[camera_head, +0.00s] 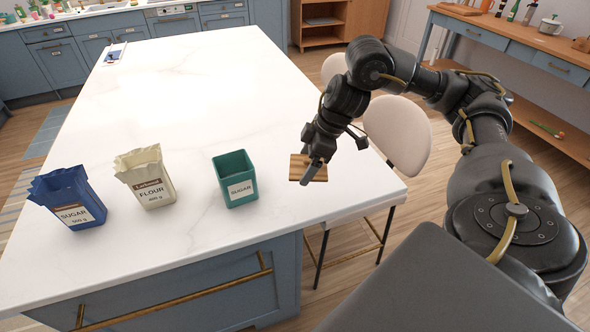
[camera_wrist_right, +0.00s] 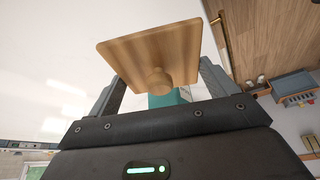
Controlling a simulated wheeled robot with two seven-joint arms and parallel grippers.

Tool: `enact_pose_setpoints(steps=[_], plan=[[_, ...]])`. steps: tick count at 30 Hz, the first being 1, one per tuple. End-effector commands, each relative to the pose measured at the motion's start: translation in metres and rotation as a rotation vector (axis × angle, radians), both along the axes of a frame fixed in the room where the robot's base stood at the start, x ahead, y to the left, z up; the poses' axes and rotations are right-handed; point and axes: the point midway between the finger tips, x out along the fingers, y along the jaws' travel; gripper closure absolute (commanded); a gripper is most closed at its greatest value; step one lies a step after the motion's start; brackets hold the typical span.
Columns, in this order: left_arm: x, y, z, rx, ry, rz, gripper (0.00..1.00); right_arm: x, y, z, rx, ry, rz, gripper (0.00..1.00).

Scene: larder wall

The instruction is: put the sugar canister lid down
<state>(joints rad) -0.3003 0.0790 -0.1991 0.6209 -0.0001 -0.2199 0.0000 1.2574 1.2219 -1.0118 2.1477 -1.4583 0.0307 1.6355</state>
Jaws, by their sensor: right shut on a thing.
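The sugar canister (camera_head: 235,181) is green and square with a SUGAR label. It stands upright and open-topped near the front of the white island. My right gripper (camera_head: 314,172) is shut on the square wooden lid (camera_head: 299,166), to the right of the canister. In the right wrist view the lid (camera_wrist_right: 152,50) shows its round knob between the fingers, and a bit of green canister (camera_wrist_right: 165,99) shows behind it. I cannot tell from these views whether the lid touches the worktop. My left gripper is not in view.
A blue sugar bag (camera_head: 68,200) and a cream flour bag (camera_head: 147,178) stand left of the canister on the island (camera_head: 205,85). The worktop behind them is mostly clear. Pale stools (camera_head: 398,130) stand at the island's right side.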

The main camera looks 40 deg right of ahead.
Motion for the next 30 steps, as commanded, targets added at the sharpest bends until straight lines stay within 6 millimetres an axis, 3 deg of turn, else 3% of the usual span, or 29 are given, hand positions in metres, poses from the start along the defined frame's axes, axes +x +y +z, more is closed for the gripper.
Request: enact_pose_setpoints(steps=[3,10,18,24,30], plan=[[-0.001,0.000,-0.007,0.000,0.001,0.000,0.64,0.026,-0.005,-0.024,0.003,0.006,-0.003,0.50],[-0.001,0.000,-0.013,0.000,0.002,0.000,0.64,0.053,-0.012,-0.055,0.002,0.002,-0.001,0.50],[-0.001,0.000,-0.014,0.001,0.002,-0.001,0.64,0.060,-0.014,-0.061,0.000,-0.001,0.001,0.50],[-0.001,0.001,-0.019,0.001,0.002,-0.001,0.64,0.063,-0.015,-0.087,0.002,0.004,0.001,0.50],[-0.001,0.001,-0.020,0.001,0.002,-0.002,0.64,0.064,-0.015,-0.097,0.000,0.000,0.001,0.50]])
